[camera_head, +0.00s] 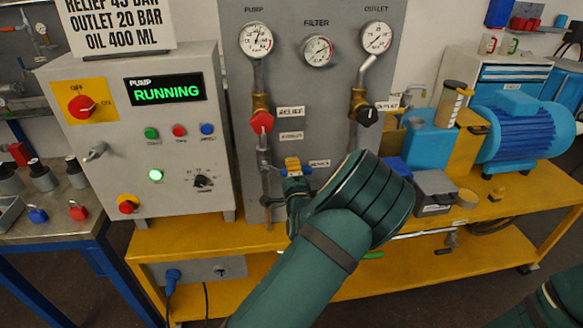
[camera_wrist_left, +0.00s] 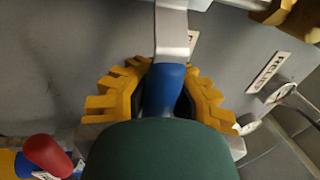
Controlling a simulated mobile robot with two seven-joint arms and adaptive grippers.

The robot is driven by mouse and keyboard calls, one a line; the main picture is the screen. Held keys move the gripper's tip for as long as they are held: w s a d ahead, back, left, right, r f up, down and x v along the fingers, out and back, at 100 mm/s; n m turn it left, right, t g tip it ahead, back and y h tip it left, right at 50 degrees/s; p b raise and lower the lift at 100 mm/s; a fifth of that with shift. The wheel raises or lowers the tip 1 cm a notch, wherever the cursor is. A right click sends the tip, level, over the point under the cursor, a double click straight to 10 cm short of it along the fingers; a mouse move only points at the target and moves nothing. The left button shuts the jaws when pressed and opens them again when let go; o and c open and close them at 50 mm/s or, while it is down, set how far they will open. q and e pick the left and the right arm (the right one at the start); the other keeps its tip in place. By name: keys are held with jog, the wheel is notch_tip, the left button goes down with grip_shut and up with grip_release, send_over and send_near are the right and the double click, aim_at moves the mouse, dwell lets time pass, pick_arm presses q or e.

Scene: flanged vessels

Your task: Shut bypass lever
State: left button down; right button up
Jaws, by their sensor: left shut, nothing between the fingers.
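The bypass lever shows in the left wrist view as a flat metal bar with a blue grip (camera_wrist_left: 163,88). In the head view my gripper mostly hides it, in the pipework of the grey panel below a small label (camera_head: 291,136). My left gripper (camera_head: 293,166) has yellow fingers and is at the lever. In the wrist view the fingers (camera_wrist_left: 160,80) show on both sides of the blue grip. The fingers are shut with no firm hold on it. My right gripper is out of view; only a piece of green arm shows at the lower right.
A red relief knob (camera_head: 262,122) is above my gripper and a black outlet knob (camera_head: 367,117) is to its right. The control box (camera_head: 140,130) reads RUNNING on the left. A blue motor (camera_head: 520,125) stands right on the yellow bench (camera_head: 190,241).

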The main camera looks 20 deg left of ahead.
pick_arm(q)
jog(key=c, duration=0.8)
grip_release()
jog(key=shift+s+r, duration=0.1)
jog(key=v, duration=1.2)
